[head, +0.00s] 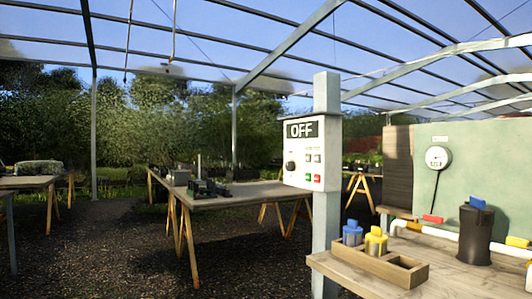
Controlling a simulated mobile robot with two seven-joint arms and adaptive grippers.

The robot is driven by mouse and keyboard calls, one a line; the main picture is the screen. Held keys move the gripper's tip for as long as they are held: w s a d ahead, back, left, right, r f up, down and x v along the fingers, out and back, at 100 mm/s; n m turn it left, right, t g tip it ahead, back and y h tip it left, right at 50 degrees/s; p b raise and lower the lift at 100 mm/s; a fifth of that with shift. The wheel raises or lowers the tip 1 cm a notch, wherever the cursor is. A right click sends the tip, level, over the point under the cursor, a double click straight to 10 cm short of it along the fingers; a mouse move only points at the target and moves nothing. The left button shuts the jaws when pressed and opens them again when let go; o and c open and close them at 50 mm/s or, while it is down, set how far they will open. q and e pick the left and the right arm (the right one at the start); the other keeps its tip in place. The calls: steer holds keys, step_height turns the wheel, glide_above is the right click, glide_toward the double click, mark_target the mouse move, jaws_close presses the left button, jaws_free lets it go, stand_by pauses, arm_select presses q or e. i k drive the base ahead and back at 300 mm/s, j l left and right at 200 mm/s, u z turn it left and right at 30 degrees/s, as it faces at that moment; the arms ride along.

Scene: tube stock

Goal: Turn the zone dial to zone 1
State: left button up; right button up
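A white control box (304,152) is fixed to a pale post right of the middle in the head view. Its dark display (301,130) reads "OFF". A round black dial (290,166) sits on the left of the box's face; its pointer position is too small to read. Right of the dial are several small buttons, with a green one (307,177) and a red one (317,178) at the bottom. Neither of my grippers shows in this view.
A wooden bench (345,268) at the front right carries a divided wooden tray (410,276) with blue and yellow pieces, and a dark canister (474,236). A trestle table (245,194) stands behind the post. The gravel floor (110,260) at the left is open.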

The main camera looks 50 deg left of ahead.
mark_target(290, 165)
steer(key=u, duration=1.25)
